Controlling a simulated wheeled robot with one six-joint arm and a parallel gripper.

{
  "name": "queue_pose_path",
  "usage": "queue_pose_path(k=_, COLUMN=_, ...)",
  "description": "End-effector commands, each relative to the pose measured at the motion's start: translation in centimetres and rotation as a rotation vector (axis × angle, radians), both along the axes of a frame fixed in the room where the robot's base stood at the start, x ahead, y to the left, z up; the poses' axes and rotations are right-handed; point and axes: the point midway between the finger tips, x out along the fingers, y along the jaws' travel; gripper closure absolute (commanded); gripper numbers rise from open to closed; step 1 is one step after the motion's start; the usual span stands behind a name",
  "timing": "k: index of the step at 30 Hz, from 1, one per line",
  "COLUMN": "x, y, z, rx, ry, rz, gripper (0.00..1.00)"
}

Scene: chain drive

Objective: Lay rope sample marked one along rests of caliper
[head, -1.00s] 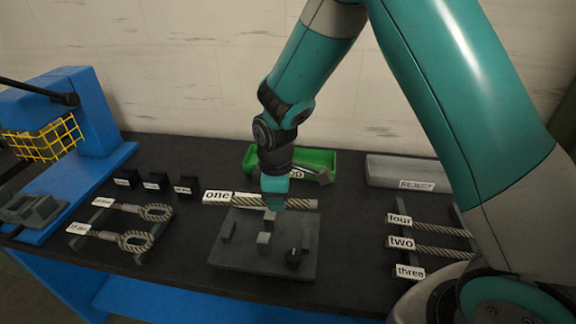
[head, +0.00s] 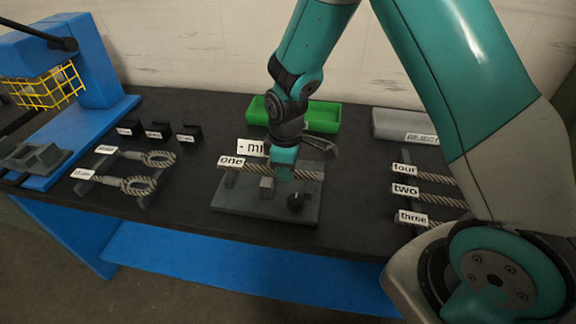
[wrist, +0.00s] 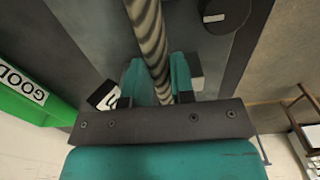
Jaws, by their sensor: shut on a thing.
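Rope sample one (head: 308,175) is a striped rope with a white "one" tag (head: 231,161) at its left end. My gripper (head: 284,173) is shut on its middle and holds it level, running left to right over the caliper. The caliper (head: 240,208) is a dark grey plate with small blocks, a lighter block (head: 266,187) and a black knob (head: 296,203). In the wrist view the rope (wrist: 148,30) passes between both fingers of my gripper (wrist: 157,85). Whether the rope touches the rests cannot be told; my gripper and the rope partly hide them.
A white readout sign (head: 250,147) stands behind the caliper. A green bin (head: 325,115) and a grey reject bin (head: 395,124) are at the back. Ropes four, two (head: 440,198) and three lie right. Looped ropes (head: 140,186) lie on a left rack near a blue machine (head: 75,60).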

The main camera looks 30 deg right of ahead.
Motion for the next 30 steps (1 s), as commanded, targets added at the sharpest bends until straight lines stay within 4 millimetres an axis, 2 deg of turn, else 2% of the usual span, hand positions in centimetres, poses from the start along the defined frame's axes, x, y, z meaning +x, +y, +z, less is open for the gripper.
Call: queue_pose_path(k=30, x=0.1, y=0.2, z=-1.4, rx=0.0, ry=-0.003, rz=0.003, gripper=1.0)
